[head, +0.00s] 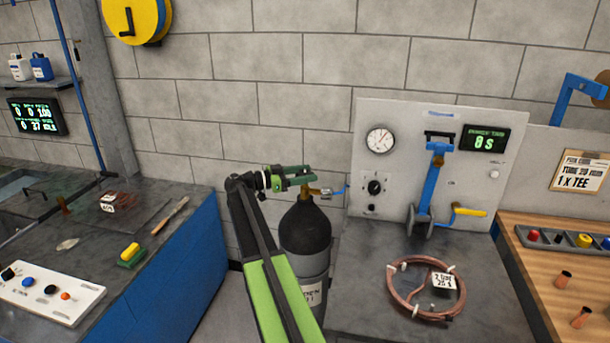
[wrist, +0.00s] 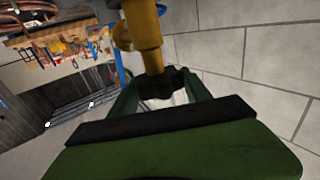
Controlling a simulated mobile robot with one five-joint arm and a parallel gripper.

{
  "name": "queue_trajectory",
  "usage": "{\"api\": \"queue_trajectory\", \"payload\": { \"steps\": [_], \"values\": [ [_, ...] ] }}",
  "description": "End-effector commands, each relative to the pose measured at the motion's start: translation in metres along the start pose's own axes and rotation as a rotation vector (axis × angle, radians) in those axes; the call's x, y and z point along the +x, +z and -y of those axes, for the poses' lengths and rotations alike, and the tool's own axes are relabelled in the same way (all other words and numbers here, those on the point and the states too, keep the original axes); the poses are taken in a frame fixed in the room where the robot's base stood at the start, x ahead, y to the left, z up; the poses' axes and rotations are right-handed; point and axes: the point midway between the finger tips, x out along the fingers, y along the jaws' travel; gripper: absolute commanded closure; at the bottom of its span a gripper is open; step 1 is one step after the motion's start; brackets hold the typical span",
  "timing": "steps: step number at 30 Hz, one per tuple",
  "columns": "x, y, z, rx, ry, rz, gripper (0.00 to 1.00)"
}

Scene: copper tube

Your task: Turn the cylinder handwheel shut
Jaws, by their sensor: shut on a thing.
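The dark gas cylinder (head: 305,230) stands upright in the middle of the head view, between two benches. Its brass valve (head: 322,192) shows at the top, just under my gripper (head: 310,176). In the wrist view the brass valve body (wrist: 146,35) comes down from the top edge. The dark handwheel (wrist: 166,82) sits at its end, between the green fingers of my gripper (wrist: 163,98). The gripper is shut on the handwheel. In the head view the fingers hide most of the handwheel, and its turn position cannot be told.
A grey bench with an upright panel (head: 450,125) stands right of the cylinder, carrying a gauge (head: 381,140) and a blue lever (head: 429,183). A copper coil (head: 408,308) lies on that bench. A dark-topped blue bench (head: 190,268) stands left. A block wall is close behind.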

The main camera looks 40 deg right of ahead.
Motion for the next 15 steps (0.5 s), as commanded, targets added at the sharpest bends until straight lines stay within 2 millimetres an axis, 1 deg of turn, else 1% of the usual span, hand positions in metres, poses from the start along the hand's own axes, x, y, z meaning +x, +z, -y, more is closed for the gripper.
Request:
{"api": "queue_trajectory", "payload": {
  "steps": [1, 9, 15],
  "values": [
    [-0.0004, -0.0009, 0.0058, 0.000, 0.033, -0.003, 0.84],
    [0.0004, -0.0012, 0.0033, 0.000, 0.200, -0.004, 0.84],
    [0.0008, -0.0014, 0.0016, 0.000, 0.268, -0.004, 0.84]
  ]
}}
